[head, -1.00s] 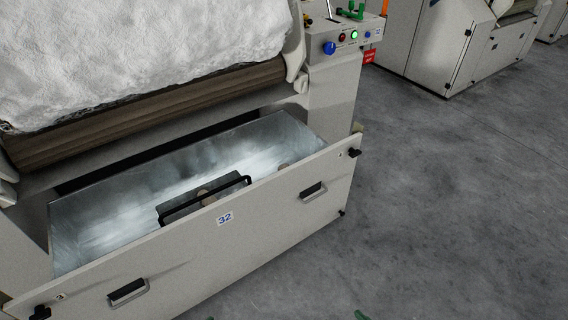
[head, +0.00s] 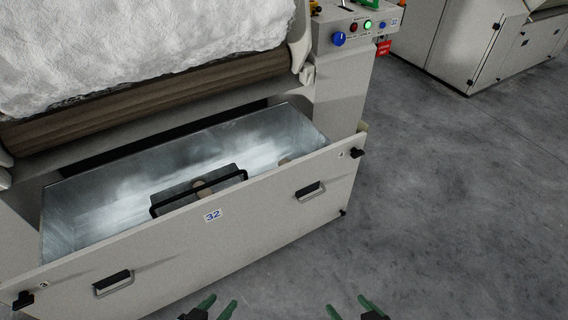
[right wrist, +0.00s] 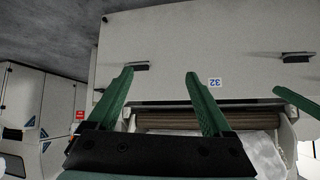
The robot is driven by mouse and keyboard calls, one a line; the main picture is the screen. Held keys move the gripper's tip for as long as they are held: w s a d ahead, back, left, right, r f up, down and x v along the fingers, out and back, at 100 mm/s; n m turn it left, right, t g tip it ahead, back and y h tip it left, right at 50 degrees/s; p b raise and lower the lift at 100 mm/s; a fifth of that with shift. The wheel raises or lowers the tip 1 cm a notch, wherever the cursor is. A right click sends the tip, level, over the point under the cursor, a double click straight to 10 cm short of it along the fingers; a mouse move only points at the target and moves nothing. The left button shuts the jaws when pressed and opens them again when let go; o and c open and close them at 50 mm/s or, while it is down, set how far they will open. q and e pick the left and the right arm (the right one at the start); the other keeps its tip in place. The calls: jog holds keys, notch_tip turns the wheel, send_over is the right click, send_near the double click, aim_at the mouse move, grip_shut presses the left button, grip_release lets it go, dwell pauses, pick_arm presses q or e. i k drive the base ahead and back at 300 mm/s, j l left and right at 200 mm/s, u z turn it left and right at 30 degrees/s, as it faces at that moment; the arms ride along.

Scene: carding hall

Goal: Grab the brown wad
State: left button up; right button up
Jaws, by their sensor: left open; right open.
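A second small brownish lump (head: 284,161) shows further right, partly hidden by the drawer front. I cannot tell which is the wad. My left gripper (head: 217,307) and right gripper (head: 350,308), both with green fingers, are open and empty at the bottom of the head view, outside the drawer and short of its front. My right gripper (right wrist: 160,80) also shows open in the right wrist view, with the drawer front beyond it.
The drawer front (head: 255,210) carries two handles, a label 32 and black knobs at its ends. The grey piece (head: 185,193) with its black bar handle (head: 200,192) takes up the drawer's near middle. White fibre (head: 130,45) and a brown roller (head: 150,100) overhang behind. The floor at right is clear.

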aim_at(285, 161)
jog(key=l+u, duration=0.1)
jog(key=u, duration=0.25)
jog(key=i+l+u, duration=0.1)
jog(key=u, duration=0.3)
jog(key=l+u, duration=0.15)
jog(key=u, duration=0.2)
jog(key=l+u, duration=0.55)
jog(key=l, duration=0.3)
jog(key=l+u, duration=0.2)
jog(key=l, duration=0.7)
